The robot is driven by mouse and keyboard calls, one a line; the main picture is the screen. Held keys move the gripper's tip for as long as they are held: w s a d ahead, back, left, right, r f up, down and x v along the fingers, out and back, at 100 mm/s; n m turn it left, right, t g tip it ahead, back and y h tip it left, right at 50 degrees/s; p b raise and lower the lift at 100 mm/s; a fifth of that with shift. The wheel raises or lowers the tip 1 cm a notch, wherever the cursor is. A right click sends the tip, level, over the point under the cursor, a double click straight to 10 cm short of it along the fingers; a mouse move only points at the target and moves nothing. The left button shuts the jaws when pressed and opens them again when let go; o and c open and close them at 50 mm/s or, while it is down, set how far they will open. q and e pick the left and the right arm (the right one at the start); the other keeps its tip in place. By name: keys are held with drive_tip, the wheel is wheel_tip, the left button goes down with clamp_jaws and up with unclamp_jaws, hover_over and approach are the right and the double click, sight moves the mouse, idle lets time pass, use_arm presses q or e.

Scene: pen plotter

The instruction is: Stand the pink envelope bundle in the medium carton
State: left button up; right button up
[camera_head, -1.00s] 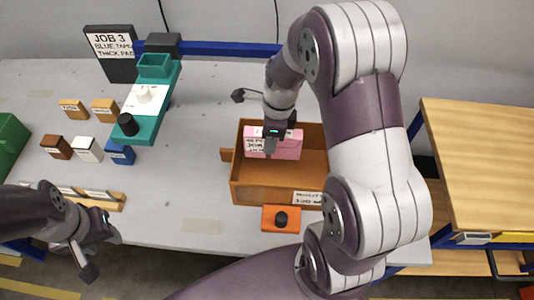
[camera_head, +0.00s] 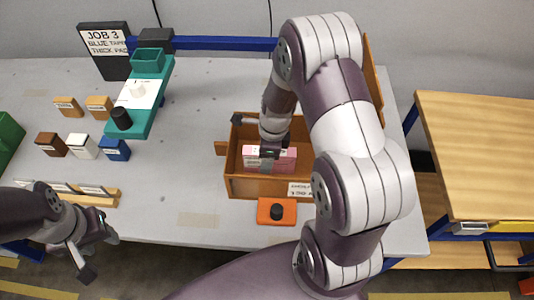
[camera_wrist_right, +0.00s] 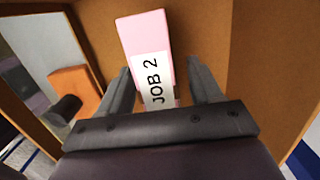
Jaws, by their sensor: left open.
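The pink envelope bundle (camera_head: 285,159) stands on edge inside the brown carton (camera_head: 243,188), near its middle. In the right wrist view the bundle (camera_wrist_right: 143,35) shows its pink edge and a white "JOB 2" label. My right gripper (camera_wrist_right: 160,66) has a finger on each side of it, with a visible gap at the right finger; it appears open around the bundle. In the head view my right gripper (camera_head: 270,156) reaches down into the carton, and my arm hides the carton's right part. My left gripper (camera_head: 100,256) is open and empty at the table's front left.
An orange block with a black knob (camera_head: 290,208) sits right in front of the carton. A teal stand (camera_head: 153,118), several small coloured boxes (camera_head: 83,146) and a wooden rack (camera_head: 103,200) are to the left. The table between rack and carton is clear.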

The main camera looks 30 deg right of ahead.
drive_tip(key=r, duration=0.4)
drive_tip(key=r+p, duration=0.1)
drive_tip(key=r, duration=0.3)
drive_tip(key=d+r, duration=0.1)
drive_tip(key=r, duration=0.3)
drive_tip(key=shift+s+d, duration=0.1)
drive_tip(key=shift+s, duration=0.3)
drive_tip(key=s+a+n, duration=0.3)
drive_tip(key=s+n, duration=0.1)
drive_tip(key=n, duration=0.8)
drive_tip(key=s+a+n+h, duration=0.1)
drive_tip(key=s+a+n, duration=0.2)
drive_tip(key=n, duration=0.9)
drive_tip(key=shift+s+a+r+n+t, duration=0.3)
drive_tip(key=shift+s+r+n, duration=0.15)
drive_tip(key=shift+s, duration=0.15)
